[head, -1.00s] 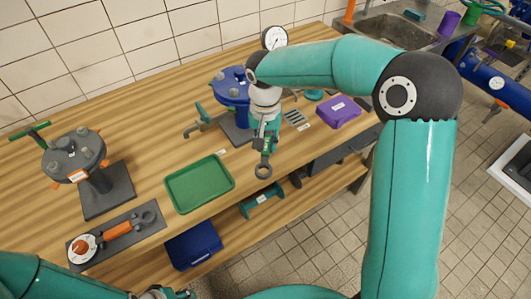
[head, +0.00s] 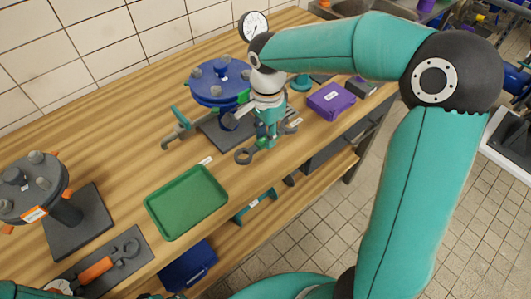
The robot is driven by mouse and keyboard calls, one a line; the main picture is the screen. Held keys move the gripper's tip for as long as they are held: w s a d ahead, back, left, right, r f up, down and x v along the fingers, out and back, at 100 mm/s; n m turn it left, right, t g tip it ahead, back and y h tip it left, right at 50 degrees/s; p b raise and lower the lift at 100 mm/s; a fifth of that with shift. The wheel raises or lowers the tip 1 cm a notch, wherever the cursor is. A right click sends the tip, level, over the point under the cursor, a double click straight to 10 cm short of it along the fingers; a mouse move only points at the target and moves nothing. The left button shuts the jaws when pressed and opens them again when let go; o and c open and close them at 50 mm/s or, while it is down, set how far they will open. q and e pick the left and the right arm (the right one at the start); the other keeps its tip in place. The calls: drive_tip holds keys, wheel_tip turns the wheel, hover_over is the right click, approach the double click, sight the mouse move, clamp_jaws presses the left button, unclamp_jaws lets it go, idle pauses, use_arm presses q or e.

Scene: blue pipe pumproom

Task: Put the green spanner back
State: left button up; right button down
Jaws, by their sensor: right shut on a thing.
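My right gripper (head: 268,134) is shut on the green spanner, over the bench in front of the blue flange. I cannot tell whether the spanner touches the bench top. A small piece of what seems to be my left gripper (head: 150,296) shows at the bottom edge; its fingers cannot be made out.
The blue flange (head: 220,80) stands on a dark plate behind the gripper. A green tray (head: 187,202) lies to the left, a purple box (head: 328,101) to the right. An orange-handled spanner (head: 95,270) lies on a dark mat. A clamp (head: 179,125) stands beside the flange.

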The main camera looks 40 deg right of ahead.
sight(266, 161)
drive_tip(key=shift+f, duration=3.7)
drive_tip(key=shift+s, duration=0.1)
drive_tip(key=shift+f, duration=0.2)
drive_tip(key=c, duration=1)
unclamp_jaws()
drive_tip(key=shift+r, duration=0.1)
drive_tip(key=shift+r, duration=0.1)
wheel_tip(266, 161, up, 12)
drive_tip(key=shift+d, duration=0.15)
